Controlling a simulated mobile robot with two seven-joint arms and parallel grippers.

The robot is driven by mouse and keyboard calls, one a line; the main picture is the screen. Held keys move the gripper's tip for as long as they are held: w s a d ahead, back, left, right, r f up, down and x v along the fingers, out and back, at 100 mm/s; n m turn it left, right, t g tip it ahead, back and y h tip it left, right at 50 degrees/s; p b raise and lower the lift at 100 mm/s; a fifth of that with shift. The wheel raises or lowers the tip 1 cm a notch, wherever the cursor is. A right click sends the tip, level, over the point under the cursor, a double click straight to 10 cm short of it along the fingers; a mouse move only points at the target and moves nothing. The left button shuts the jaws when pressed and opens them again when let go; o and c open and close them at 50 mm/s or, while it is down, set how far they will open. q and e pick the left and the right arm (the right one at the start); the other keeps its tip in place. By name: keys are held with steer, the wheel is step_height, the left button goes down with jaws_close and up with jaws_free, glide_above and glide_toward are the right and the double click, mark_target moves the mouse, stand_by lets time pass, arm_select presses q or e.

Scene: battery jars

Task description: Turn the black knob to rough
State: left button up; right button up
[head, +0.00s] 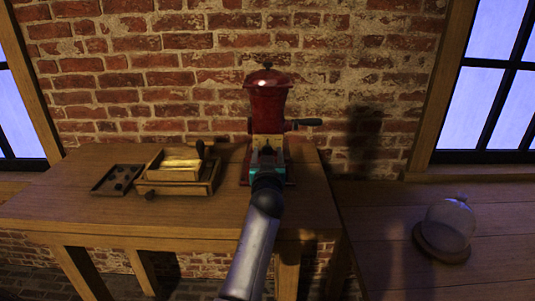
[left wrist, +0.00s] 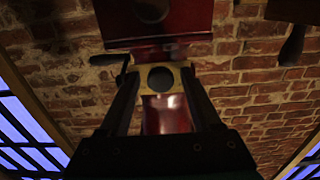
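A red grinder (head: 268,105) stands at the back of the wooden table in the head view, with a crank handle (head: 310,122) on its right side. A brass plate on its front shows in the left wrist view (left wrist: 185,80). A round black knob (left wrist: 160,78) sits on that plate; any setting marks are too small to read. My left gripper (left wrist: 161,74) is in front of the plate, its two fingers spread on either side of the knob. Brass shows between the knob and the fingers. In the head view, my left gripper hides the grinder's lower front. My right gripper is not in view.
A wooden box with a yellowish content (head: 182,163) stands left of the grinder. A small dark tray (head: 118,180) with several dark round pieces lies farther left. A glass dome (head: 450,222) stands on the right-hand table. The table's front left is mostly clear.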

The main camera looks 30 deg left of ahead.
arm_select(q)
jaws_close()
stand_by(0.6)
steer(key=m+p, duration=0.1)
steer(key=m, duration=0.4)
steer(key=shift+m, duration=0.4)
steer(key=m+p, duration=0.1)
steer(key=m, duration=0.5)
stand_by(0.4)
steer(key=shift+o, duration=0.6)
jaws_free()
steer(key=shift+a, duration=0.1)
steer(key=shift+p, duration=0.3)
